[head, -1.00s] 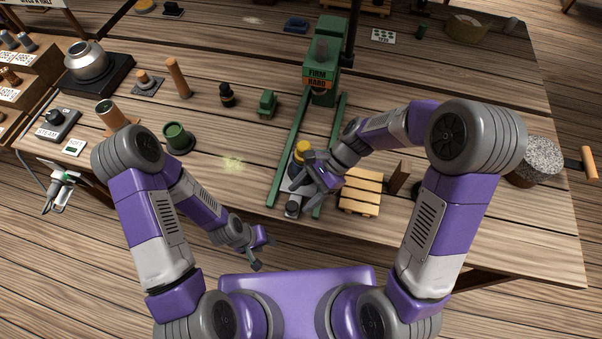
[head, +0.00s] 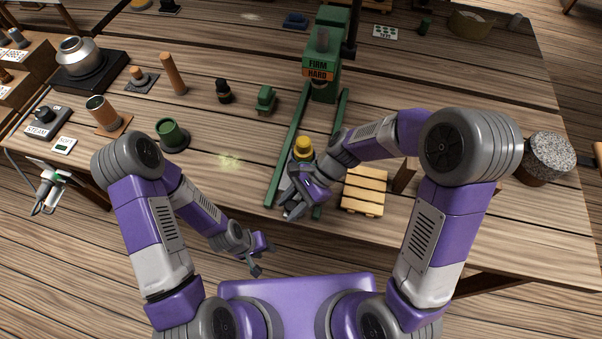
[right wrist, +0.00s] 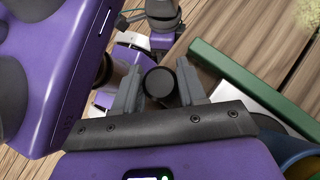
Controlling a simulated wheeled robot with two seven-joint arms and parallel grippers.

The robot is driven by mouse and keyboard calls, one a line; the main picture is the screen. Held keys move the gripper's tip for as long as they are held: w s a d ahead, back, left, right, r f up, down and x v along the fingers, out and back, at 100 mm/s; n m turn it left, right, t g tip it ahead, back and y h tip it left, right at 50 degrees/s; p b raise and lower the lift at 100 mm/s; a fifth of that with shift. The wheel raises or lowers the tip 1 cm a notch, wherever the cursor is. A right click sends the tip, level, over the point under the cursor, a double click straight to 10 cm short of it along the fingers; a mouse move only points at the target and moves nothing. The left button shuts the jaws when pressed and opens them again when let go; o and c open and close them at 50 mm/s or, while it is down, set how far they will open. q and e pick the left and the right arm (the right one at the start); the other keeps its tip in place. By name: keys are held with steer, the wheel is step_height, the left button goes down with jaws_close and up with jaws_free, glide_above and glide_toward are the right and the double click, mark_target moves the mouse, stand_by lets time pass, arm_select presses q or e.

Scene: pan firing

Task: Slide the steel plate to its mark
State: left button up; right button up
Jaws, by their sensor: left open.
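The green rail track (head: 290,135) runs from the green press (head: 322,75) to the table's front edge. A carriage with a yellow top (head: 303,145) sits between the rails. A pale flat piece, perhaps the steel plate (right wrist: 248,92), shows beside a green rail in the right wrist view; my arm hides most of it. My right gripper (head: 290,208) is low at the track's front end. In the right wrist view its fingers (right wrist: 160,90) close on both sides of a dark round handle (right wrist: 161,82). My left gripper (head: 260,258) is open and empty, off the table's front edge.
A slatted wooden pallet (head: 363,192) lies right of the track. A green cup (head: 173,133) and a small green block (head: 265,99) stand to its left.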

steer(key=c, duration=0.5)
steer(key=shift+w, duration=0.1)
steer(key=shift+w+d, duration=0.1)
steer(key=shift+w, duration=0.05)
steer(key=shift+w+d+r+p, duration=0.1)
steer(key=shift+w+d+p, duration=0.45)
steer(key=shift+w, duration=1.1)
steer(key=shift+w+d+p, duration=0.4)
steer(key=shift+w+p, duration=0.3)
steer(key=shift+w, duration=1)
steer(key=shift+w+d+r+p, duration=0.1)
steer(key=shift+w+d+p, duration=0.45)
steer(key=shift+w, duration=1.1)
steer(key=shift+w+d+p, duration=0.2)
steer(key=shift+w+d, duration=0.1)
steer(key=shift+w, duration=0.65)
steer(key=shift+w+d+p, duration=0.25)
steer(key=shift+w, duration=0.7)
steer(key=shift+w+d+p, duration=0.2)
steer(key=shift+w+d, duration=0.1)
steer(key=shift+w, duration=0.65)
steer(key=o, duration=1.1)
steer(key=shift+f, duration=0.15)
